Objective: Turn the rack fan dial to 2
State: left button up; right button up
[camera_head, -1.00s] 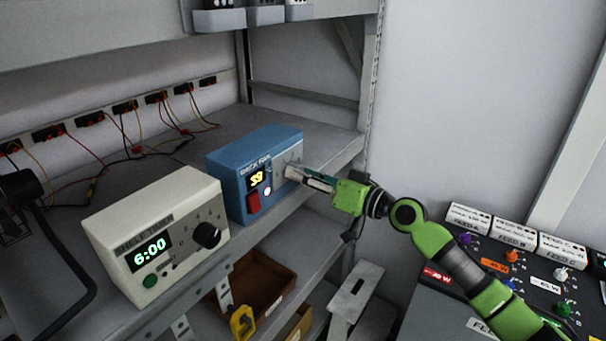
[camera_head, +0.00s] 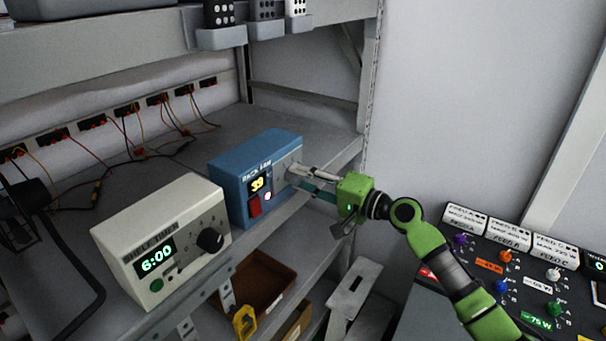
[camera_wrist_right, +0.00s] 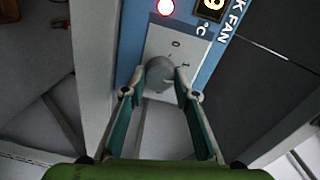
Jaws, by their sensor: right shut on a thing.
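The blue rack fan box (camera_head: 236,165) stands on the shelf, with a lit yellow display reading about 39, a red switch (camera_head: 255,206) and a glowing round lamp (camera_head: 267,196). Its grey dial (camera_wrist_right: 159,74) sits on a light plate in the right wrist view, with marks such as 0 and 1 beside it. My right gripper (camera_wrist_right: 160,82) is shut on the dial, one finger on each side. In the head view the right gripper (camera_head: 302,178) reaches the box's right end and largely hides the dial. The left gripper is not in view.
A cream shelf timer (camera_head: 165,235) reading 6:00, with a black knob (camera_head: 210,240), stands left of the fan box. Below are a brown bin (camera_head: 262,282) and a yellow object (camera_head: 244,324). A feed panel (camera_head: 480,285) with coloured knobs is at right.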

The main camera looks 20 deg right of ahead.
jog(key=m+p, duration=0.1)
jog(key=m, duration=0.2)
jog(key=shift+p, duration=0.35)
jog(key=shift+f+m+p, duration=0.1)
jog(key=shift+m+p, duration=0.55)
jog(key=shift+m, duration=0.75)
jog(key=o, duration=1.1)
jog(key=shift+d, duration=0.1)
jog(key=shift+s, duration=0.1)
jog(key=v, duration=1.2)
jog(key=shift+d, duration=0.15)
